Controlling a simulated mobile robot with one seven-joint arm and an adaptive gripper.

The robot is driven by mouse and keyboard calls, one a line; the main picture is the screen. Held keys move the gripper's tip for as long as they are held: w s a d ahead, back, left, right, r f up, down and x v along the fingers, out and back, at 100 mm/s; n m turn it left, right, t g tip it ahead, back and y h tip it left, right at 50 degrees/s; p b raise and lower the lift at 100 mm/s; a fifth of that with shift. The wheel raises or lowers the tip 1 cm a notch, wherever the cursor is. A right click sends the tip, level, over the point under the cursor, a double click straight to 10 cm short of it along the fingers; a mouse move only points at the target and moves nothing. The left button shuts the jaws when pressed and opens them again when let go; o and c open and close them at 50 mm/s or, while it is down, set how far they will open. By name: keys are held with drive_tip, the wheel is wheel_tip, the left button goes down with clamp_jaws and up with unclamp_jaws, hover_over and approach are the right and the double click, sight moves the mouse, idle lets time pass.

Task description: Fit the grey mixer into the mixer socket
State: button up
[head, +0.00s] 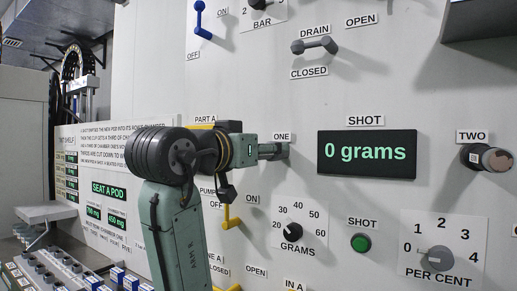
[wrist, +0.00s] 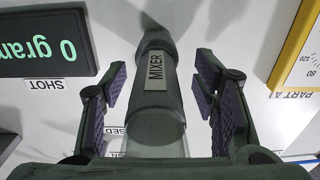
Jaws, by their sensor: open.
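The grey mixer (wrist: 160,95), a tapered cylinder with a MIXER label, lies between the fingers of my gripper (wrist: 162,74) in the wrist view. The fingers are open, with a gap visible on each side of it. Its far end widens and points toward the panel; whether it is seated in a socket there is hidden. In the head view my gripper (head: 247,151) is in front of the panel by the ONE label, and a grey cylindrical part (head: 272,151) shows between it and the panel. The mixer socket itself cannot be made out.
The SHOT display (head: 366,154) reads 0 grams, just right of my gripper. A fitting labelled TWO (head: 487,158) juts out at the far right. The drain handle (head: 314,46) is above, and the yellow pump handle (head: 231,217) and grams dial (head: 293,229) are below.

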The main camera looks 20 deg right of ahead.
drive_tip(key=shift+w+d+f, duration=0.1)
drive_tip(key=shift+d+f, duration=0.2)
drive_tip(key=shift+d, duration=0.4)
drive_tip(key=shift+c, duration=0.4)
drive_tip(key=shift+f, duration=0.1)
clamp_jaws()
drive_tip(key=shift+s+a+f+b, duration=0.25)
drive_tip(key=shift+s+f+b, duration=0.1)
drive_tip(key=shift+s, duration=0.1)
drive_tip(key=shift+s+a, duration=0.1)
drive_tip(key=shift+a, duration=0.05)
drive_tip(key=shift+v, duration=1.35)
drive_tip(key=shift+s+a+r+b, duration=0.3)
drive_tip(key=shift+s+a+r, duration=0.05)
drive_tip(key=shift+a, duration=0.15)
drive_tip(key=shift+a, duration=0.25)
